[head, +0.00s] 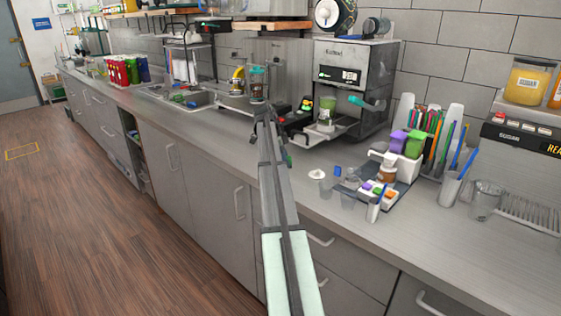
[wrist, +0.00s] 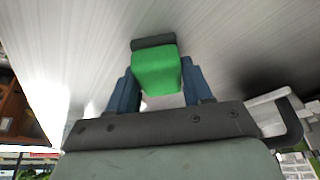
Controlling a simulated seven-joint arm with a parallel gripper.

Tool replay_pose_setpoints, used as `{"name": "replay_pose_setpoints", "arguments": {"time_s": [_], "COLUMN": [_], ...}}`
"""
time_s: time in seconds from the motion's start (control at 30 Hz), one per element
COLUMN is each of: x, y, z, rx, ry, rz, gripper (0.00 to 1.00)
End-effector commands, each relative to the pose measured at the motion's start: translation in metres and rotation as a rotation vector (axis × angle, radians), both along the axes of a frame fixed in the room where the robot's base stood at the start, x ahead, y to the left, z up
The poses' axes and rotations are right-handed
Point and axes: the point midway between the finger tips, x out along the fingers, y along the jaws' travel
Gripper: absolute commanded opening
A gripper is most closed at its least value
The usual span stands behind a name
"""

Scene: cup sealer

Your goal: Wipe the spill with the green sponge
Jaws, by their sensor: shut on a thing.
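In the wrist view my gripper (wrist: 159,77) has its two blue fingers on either side of the green sponge (wrist: 156,68) and is shut on it. The sponge has a dark strip along its far edge. A brushed grey surface fills the view beyond it; I cannot tell whether the sponge touches it. In the head view my arm reaches out over the counter toward the sink side, left of the cup sealer machine (head: 353,88). The sponge and fingertips cannot be made out there. I cannot pick out the spill for certain in either view.
The sink (head: 186,97) lies left of my arm. Red bottles (head: 117,72) stand farther left. To the right are a small tray of colourful items (head: 370,190), a white caddy (head: 405,163), a clear cup (head: 485,200) and pens. The counter front (head: 340,215) is mostly bare.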

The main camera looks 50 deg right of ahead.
Motion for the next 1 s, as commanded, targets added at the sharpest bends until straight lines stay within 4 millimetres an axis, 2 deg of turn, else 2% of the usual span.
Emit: {"name": "replay_pose_setpoints", "arguments": {"time_s": [0.07,0.2,0.7,1.0], "x": [0.001,0.000,0.000,0.000], "y": [-0.008,-0.006,-0.005,-0.005], "z": [0.001,0.023,0.067,0.081], "rx": [0.000,-0.001,-0.002,0.000], "ry": [0.000,-0.001,0.000,0.000], "rz": [-0.001,-0.001,-0.001,0.000], "gripper": [0.22,0.22,0.22,0.22]}}
